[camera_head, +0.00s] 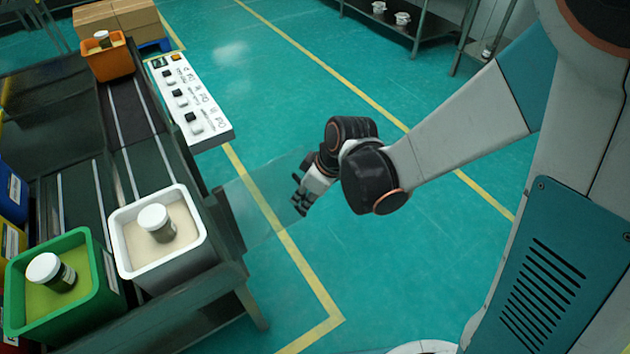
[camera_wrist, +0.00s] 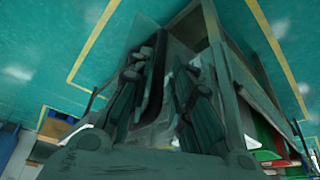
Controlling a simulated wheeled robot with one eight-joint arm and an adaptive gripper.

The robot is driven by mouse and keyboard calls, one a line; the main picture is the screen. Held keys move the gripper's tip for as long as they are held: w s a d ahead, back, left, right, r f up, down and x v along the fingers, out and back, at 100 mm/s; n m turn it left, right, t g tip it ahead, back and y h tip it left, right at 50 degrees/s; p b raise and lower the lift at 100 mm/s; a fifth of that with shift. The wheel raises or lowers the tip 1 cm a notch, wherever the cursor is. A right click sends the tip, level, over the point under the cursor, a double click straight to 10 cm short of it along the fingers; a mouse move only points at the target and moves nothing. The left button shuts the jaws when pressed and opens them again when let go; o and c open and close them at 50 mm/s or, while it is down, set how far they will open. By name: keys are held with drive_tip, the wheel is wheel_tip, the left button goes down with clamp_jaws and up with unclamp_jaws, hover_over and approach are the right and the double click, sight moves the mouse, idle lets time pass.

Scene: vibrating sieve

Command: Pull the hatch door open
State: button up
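The hatch door (camera_head: 258,205) seems to be the clear, faintly visible panel that stands out from the right side of the dark machine frame in the head view. My gripper (camera_head: 300,196) is at the panel's outer right end. In the wrist view the two fingers of my gripper (camera_wrist: 163,105) are spread apart. A dark upright bar (camera_wrist: 157,72) shows in the gap between them, nearer the left finger. I cannot tell whether it is the door's handle or whether a finger touches it. The fingers and palm hide part of the machine behind.
A white bin (camera_head: 200,232) and a green bin (camera_head: 92,250), each with a jar, stand on the machine's near end. An orange bin (camera_head: 112,64) is at the far end. A white control panel (camera_head: 206,112) juts from the side.

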drive_tip(key=v, duration=1.1)
drive_tip(key=shift+s+f, duration=0.1)
drive_tip(key=shift+s, duration=0.05)
drive_tip(key=s+d+r+m+t+h, duration=0.2)
drive_tip(key=s+d+r+m, duration=0.2)
drive_tip(key=d, duration=0.3)
drive_tip(key=s+d+r+m+t+h, duration=0.1)
drive_tip(key=s+d+r+m+t, duration=0.1)
drive_tip(key=s+d+r+m, duration=0.2)
drive_tip(key=s+d+m, duration=0.1)
drive_tip(key=d+m, duration=0.2)
drive_tip(key=shift+d+r+t+h, duration=0.15)
drive_tip(key=shift+d+t+h, duration=0.1)
drive_tip(key=shift+t+h, duration=0.15)
